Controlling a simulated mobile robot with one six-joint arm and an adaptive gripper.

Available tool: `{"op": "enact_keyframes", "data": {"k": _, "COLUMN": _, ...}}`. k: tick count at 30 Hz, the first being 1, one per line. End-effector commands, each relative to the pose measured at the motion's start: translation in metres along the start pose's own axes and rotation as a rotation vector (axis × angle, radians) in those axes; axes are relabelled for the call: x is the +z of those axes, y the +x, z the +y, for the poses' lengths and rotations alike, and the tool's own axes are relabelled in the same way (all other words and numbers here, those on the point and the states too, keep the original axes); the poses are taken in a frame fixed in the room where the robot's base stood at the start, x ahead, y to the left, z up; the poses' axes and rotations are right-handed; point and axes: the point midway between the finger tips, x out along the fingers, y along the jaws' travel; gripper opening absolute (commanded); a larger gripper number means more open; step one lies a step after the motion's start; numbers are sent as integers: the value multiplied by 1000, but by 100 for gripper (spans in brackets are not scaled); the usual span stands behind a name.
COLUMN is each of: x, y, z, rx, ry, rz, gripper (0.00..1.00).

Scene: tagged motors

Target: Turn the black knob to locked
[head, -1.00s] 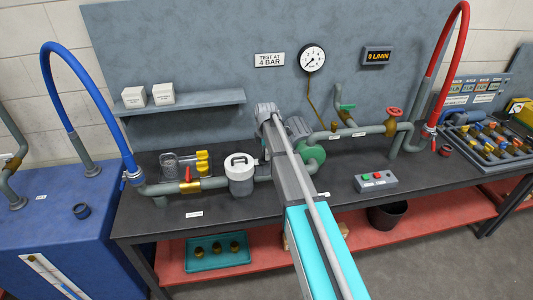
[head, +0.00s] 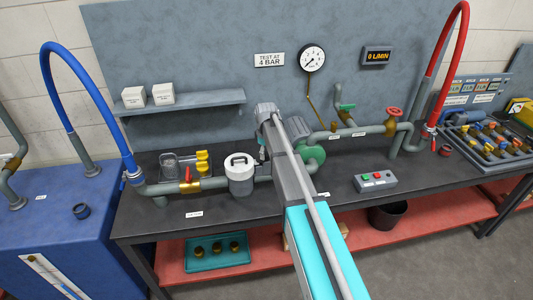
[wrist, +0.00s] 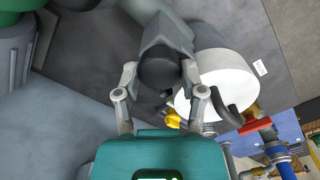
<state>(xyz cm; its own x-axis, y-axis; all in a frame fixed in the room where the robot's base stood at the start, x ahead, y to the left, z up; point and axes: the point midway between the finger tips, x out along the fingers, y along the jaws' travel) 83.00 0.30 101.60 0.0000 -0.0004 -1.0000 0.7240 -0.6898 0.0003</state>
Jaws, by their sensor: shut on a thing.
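In the wrist view the black knob (wrist: 159,71) is a round dark cap on a grey housing (wrist: 166,38). My gripper (wrist: 160,72) has one finger on each side of the knob and is shut on it. In the head view my arm hides the knob and its housing. My gripper (head: 263,150) shows there only in part, just right of the white canister (head: 240,175). I cannot read any lock mark on the knob.
The white canister's lid (wrist: 225,82) with its dark handle is close right of my gripper in the wrist view. A green pump (head: 314,156) is close on the right in the head view. A red-handled valve (head: 186,176) and a button box (head: 376,181) stand on the bench.

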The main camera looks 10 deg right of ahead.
Motion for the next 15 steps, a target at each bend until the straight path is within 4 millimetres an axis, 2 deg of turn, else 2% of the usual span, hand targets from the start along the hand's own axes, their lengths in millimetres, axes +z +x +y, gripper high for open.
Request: {"op": "enact_keyframes", "data": {"k": 15, "x": 0, "y": 0, "z": 0, "rx": -1, "ry": 41, "rz": 0, "gripper": 5}}
